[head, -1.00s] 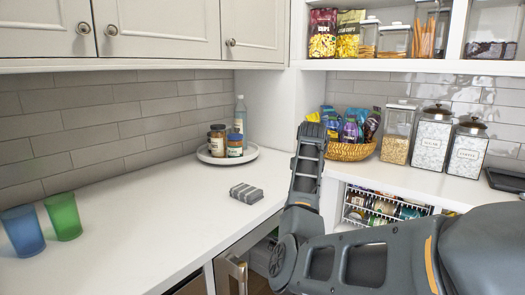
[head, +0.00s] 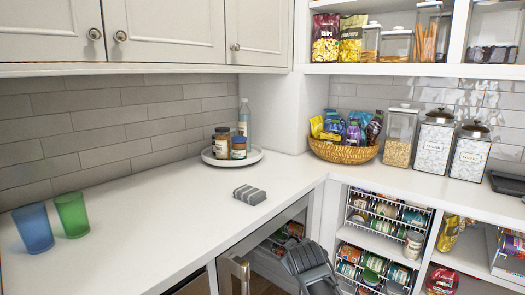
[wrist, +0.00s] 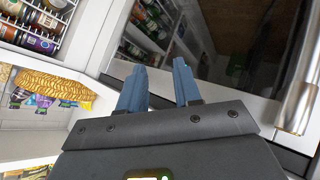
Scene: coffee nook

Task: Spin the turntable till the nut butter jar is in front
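The turntable (head: 255,157) is a white round tray in the back corner of the counter. On it stand a jar with a dark lid and brown contents (head: 221,145), a smaller jar with a blue lid (head: 239,146) and a tall pale bottle (head: 243,112) at the back. The labels are too small to read, so I cannot tell which is the nut butter jar. In the wrist view my gripper (wrist: 160,88) has two blue fingers apart with nothing between them. It is away from the turntable, which the wrist view does not show.
A grey striped block (head: 249,195) lies on the counter before the turntable. Blue (head: 33,230) and green (head: 72,215) cups stand at the left. A wicker basket of snacks (head: 344,153) and canisters (head: 433,140) stand right. A glass-front appliance (wrist: 230,45) is beyond my fingers.

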